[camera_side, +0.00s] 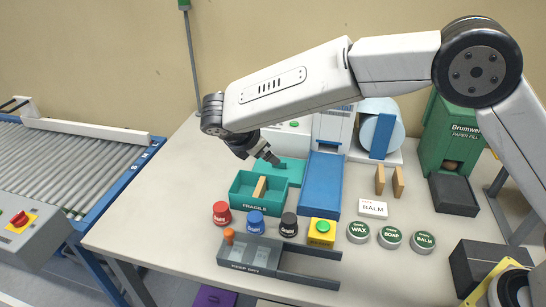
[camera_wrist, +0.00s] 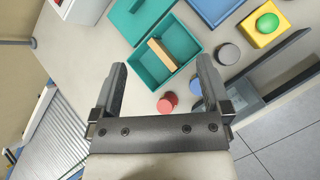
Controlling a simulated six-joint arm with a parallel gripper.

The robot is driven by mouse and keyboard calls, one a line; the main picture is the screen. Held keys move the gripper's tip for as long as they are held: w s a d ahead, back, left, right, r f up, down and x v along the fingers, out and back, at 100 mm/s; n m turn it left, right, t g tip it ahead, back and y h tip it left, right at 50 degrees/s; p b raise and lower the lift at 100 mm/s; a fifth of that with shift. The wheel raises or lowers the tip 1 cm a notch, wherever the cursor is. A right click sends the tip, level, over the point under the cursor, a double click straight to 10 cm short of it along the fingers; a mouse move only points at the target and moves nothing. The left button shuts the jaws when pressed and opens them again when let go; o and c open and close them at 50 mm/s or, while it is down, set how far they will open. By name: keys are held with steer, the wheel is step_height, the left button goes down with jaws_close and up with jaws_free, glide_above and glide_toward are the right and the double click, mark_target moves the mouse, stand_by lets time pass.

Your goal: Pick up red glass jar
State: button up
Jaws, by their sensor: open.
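The red jar (camera_side: 221,213) stands upright on the table, left of a blue jar (camera_side: 256,222) and a black jar (camera_side: 289,225). My gripper (camera_side: 272,160) is above and behind it, over the green "FRAGILE" box (camera_side: 245,206), with nothing held. In the wrist view my gripper (camera_wrist: 160,75) is open, its two fingers wide apart. The blue jar is partly hidden by the right finger there.
A grey "KEEP DRY" rack (camera_side: 250,255) with an orange-topped peg stands in front of the jars. A yellow box with a green button (camera_side: 321,232) is to the right, beside green-lidded tins (camera_side: 390,238). A roller conveyor (camera_side: 75,165) lies left of the table.

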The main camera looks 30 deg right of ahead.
mark_target(217, 214)
steer(key=a+f+n+t+h, duration=0.2)
steer(key=a+n+t+h, duration=0.3)
steer(key=a, duration=1)
steer(key=shift+n+y, duration=0.7)
steer(key=shift+n, duration=0.1)
steer(key=f, duration=1.2)
steer(key=shift+a+f, duration=0.25)
steer(key=shift+a, duration=0.1)
steer(key=shift+f, duration=0.45)
steer(key=shift+x, duration=1.3)
steer(key=shift+d, duration=0.1)
steer(key=shift+x, duration=2.55)
steer(key=shift+s, duration=0.1)
